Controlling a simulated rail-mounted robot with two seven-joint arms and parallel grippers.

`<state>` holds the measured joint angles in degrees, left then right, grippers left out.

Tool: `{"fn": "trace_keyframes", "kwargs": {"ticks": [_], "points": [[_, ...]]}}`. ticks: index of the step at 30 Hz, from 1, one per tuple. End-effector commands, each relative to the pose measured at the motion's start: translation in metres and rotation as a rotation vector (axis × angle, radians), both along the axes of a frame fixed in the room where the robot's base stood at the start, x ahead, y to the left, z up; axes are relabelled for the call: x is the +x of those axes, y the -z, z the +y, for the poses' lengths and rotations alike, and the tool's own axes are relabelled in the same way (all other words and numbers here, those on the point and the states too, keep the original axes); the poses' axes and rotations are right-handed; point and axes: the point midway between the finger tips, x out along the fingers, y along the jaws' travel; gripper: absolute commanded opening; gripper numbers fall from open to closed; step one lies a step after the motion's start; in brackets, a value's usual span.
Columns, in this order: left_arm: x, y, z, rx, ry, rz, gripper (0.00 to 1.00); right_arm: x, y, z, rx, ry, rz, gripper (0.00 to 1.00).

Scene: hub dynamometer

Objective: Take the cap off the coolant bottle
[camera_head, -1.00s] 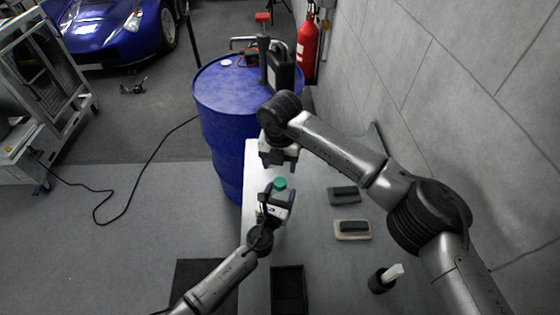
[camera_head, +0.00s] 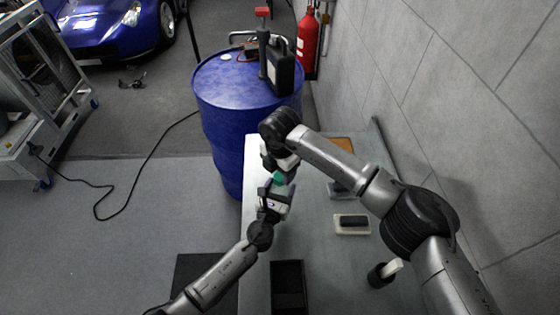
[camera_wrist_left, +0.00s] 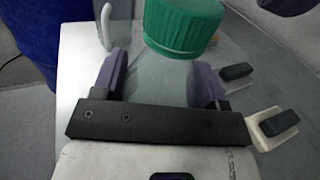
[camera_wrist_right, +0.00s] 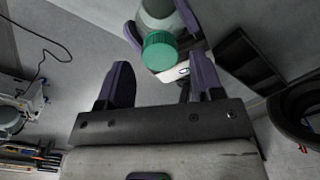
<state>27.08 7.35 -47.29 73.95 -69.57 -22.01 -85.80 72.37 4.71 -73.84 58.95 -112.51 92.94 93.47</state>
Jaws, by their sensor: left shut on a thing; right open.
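The coolant bottle is pale and translucent, with a ribbed green cap (camera_head: 279,178) on it. In the left wrist view the cap (camera_wrist_left: 183,26) sits on top of the bottle body (camera_wrist_left: 155,78). My left gripper (camera_head: 273,189) is shut on the bottle body and holds it over the bench. My right gripper (camera_head: 277,168) is open just above the cap, its wrist hiding part of that area in the head view. In the right wrist view the cap (camera_wrist_right: 163,51) lies ahead of the spread fingers, between their lines; no contact shows.
The grey bench (camera_head: 315,235) carries a black tray (camera_head: 288,288), a pale pad with a dark block (camera_head: 352,222) and a dark cup holding a pale-handled item (camera_head: 382,273). A blue drum (camera_head: 232,120) stands behind. A wall (camera_head: 420,100) bounds the right.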

Motion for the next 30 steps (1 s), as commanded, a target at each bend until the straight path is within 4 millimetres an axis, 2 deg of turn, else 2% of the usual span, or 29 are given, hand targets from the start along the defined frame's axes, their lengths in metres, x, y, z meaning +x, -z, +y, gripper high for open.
{"fn": "trace_keyframes", "kwargs": {"ticks": [7,19,30], "points": [[0.0,0.0,0.0,0.0,0.0,0.001,0.0,0.0,0.02,0.0,0.0,0.0,0.0,0.6],[0.0,0.001,0.0,0.0,0.0,0.001,0.0,0.0,0.024,0.0,-0.001,-0.001,-0.001,0.59],[0.0,0.001,0.0,0.0,0.0,0.001,0.0,0.0,0.024,0.0,-0.001,-0.001,-0.001,0.24]]}}
